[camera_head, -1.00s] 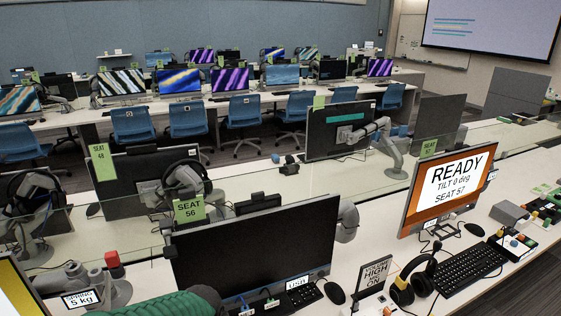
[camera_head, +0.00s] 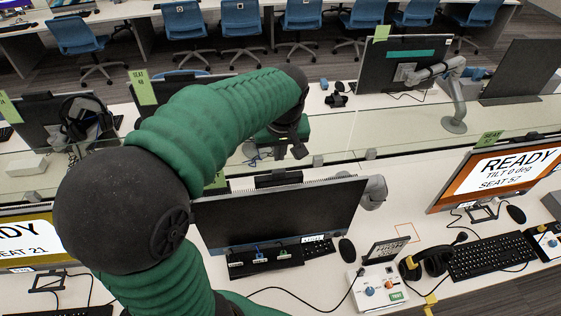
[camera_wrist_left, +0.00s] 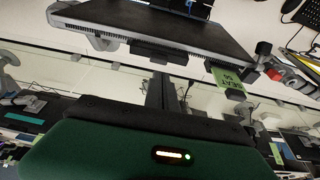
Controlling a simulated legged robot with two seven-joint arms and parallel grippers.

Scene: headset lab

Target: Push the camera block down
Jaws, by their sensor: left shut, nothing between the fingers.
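The camera block (camera_head: 278,178) is a small dark bar at the top edge of the dark monitor (camera_head: 280,215) in the middle. In the left wrist view the block (camera_wrist_left: 150,49) sits at the monitor's edge. My left gripper (camera_head: 299,150) is above and behind the monitor's top edge, at the end of my green-sleeved arm. Its dark fingers (camera_wrist_left: 163,92) look shut, with nothing between them. In the wrist view they point toward the block, with an apparent gap. My right gripper is not in view.
A glass divider runs behind the monitor, with a green seat tag (camera_wrist_left: 229,83) near it. A small control box (camera_head: 382,285) and headset (camera_head: 425,262) are right of the monitor. Another monitor (camera_head: 495,175) reads READY.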

